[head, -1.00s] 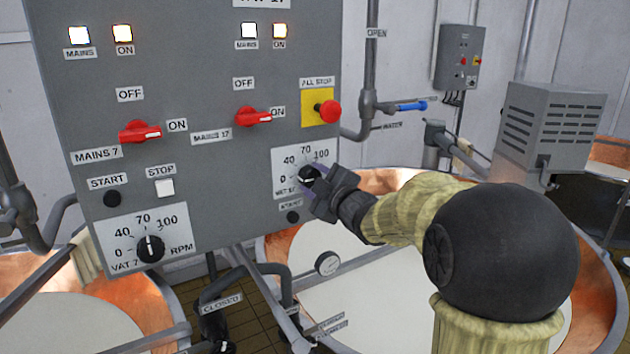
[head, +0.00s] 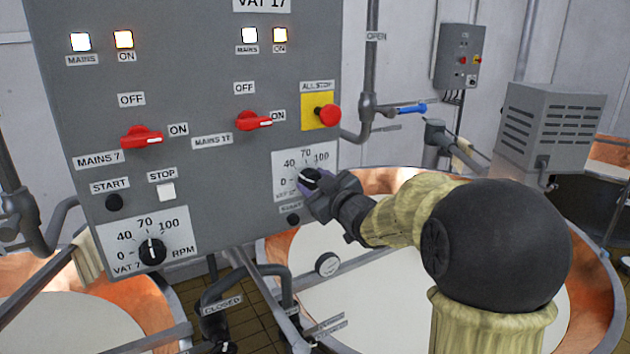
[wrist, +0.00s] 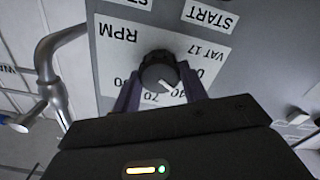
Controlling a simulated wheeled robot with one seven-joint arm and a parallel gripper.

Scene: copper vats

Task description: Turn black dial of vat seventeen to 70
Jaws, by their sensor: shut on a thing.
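The black dial of vat 17 (head: 309,177) sits on a white scale plate marked 0, 40, 70 and 100 on the grey panel. My gripper (head: 311,186) is at this dial, with its fingers on either side of the knob. The wrist view shows the scene upside down, with the black dial (wrist: 157,71) between the two purple fingers of my gripper (wrist: 160,88). The dial's white mark points near the 40, on the side toward 70. My gripper hides part of the plate's lower right in the head view.
The vat 7 dial (head: 151,251), red mains switches (head: 142,137) and (head: 254,121), and a red all-stop button (head: 329,115) are on the same panel. A round copper vat (head: 592,290) stands behind and below my arm. Grey pipes (head: 369,60) run right of the panel.

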